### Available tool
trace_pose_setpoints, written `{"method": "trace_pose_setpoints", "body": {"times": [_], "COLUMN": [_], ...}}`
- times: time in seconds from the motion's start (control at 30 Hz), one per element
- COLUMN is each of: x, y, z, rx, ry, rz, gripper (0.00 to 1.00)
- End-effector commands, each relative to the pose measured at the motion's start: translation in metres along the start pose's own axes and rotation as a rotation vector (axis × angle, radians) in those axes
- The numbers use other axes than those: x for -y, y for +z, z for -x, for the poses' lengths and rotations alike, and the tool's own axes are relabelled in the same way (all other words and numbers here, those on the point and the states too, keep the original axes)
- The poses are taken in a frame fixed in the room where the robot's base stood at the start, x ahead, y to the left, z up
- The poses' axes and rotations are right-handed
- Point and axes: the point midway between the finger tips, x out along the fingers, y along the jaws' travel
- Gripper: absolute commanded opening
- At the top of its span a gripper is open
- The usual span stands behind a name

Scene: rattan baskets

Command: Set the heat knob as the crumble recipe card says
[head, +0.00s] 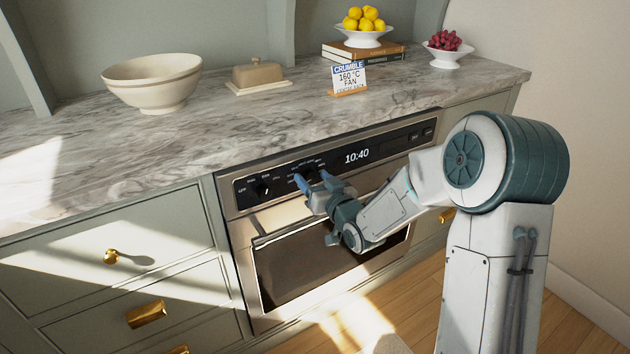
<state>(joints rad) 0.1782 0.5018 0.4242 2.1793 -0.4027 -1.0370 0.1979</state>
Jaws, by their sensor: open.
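The recipe card (349,77) stands on the counter in a small wooden holder. It reads "CRUMBLE", "160 °C", "FAN", with a smaller line below that is hard to read. The oven's black control panel (390,143) has a left knob (263,190) with small labels around it. A second dark knob (309,173) with a ring of small markings is right of it, partly hidden by my gripper. My gripper (312,178) is open, its blue fingertips at either side of this second knob. I cannot tell whether they touch it, or where its pointer stands.
The oven door with its handle (270,238) lies below the panel, behind my arm. The marble counter (225,125) holds a large bowl (153,82), a butter dish (257,75), lemons on a stand over books (363,42), and a bowl of grapes (445,50). A clock shows 10:40.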

Motion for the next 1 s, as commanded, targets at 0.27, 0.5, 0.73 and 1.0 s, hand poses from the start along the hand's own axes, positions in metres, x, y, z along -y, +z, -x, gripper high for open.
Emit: {"method": "trace_pose_setpoints", "body": {"times": [0.27, 0.5, 0.73, 1.0], "x": [0.0000, -0.0003, -0.0009, -0.0017], "y": [-0.0001, -0.0002, -0.0005, -0.0014], "z": [0.0003, 0.0005, 0.0006, 0.0008], "rx": [0.000, 0.000, 0.003, 0.011], "ry": [0.000, 0.001, 0.002, 0.005], "rz": [0.000, -0.003, -0.058, -0.243], "gripper": [0.28, 0.14, 0.14, 0.14]}}
